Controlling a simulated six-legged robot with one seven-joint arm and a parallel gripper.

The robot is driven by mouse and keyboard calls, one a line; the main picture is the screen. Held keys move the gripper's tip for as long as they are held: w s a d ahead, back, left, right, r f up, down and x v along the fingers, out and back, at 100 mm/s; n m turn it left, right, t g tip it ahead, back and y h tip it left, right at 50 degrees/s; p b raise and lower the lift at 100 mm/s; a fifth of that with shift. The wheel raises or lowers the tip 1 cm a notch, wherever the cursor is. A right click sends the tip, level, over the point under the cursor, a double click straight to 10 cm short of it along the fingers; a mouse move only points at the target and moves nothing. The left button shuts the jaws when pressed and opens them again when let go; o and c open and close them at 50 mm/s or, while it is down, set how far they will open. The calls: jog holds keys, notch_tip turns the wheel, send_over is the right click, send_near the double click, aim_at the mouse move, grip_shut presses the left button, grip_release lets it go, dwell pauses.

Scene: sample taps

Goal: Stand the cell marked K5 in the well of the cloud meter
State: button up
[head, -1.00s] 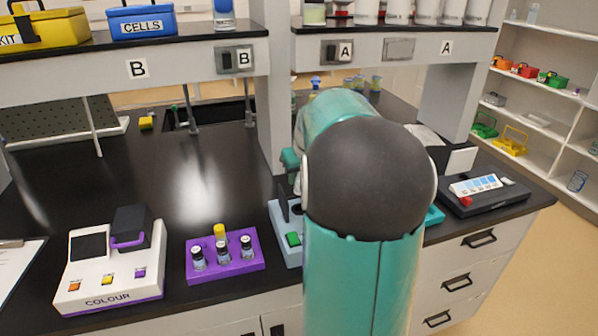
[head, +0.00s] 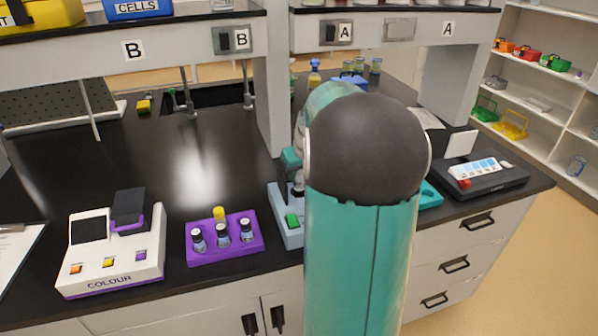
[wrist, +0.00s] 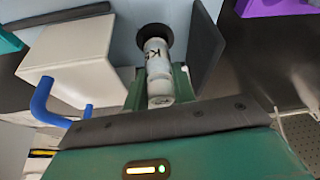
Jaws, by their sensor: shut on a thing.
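The cell marked K5 (wrist: 158,62) is a pale small vial, partly readable as "K", with its far end at the dark round well (wrist: 156,38) of the cloud meter. My gripper (wrist: 157,80) is shut around the cell's near part. The end appears over or in the well; how deep I cannot tell. The cloud meter (wrist: 122,30) is a pale blue-grey body; in the head view it (head: 284,232) stands right of the purple rack with a green button, partly hidden by my arm. The cell is hidden there.
The purple rack (head: 250,246) holds several vials. The colour meter (head: 112,260) stands further left. Shelf posts (head: 275,90) rise behind. The bench middle is clear.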

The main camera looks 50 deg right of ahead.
jog(key=shift+f, duration=0.1)
dwell(0.3)
jog(key=shift+f, duration=0.65)
jog(key=shift+f, duration=0.7)
jog(key=o, duration=1.3)
jog(key=shift+a, duration=0.25)
jog(key=shift+c, duration=0.7)
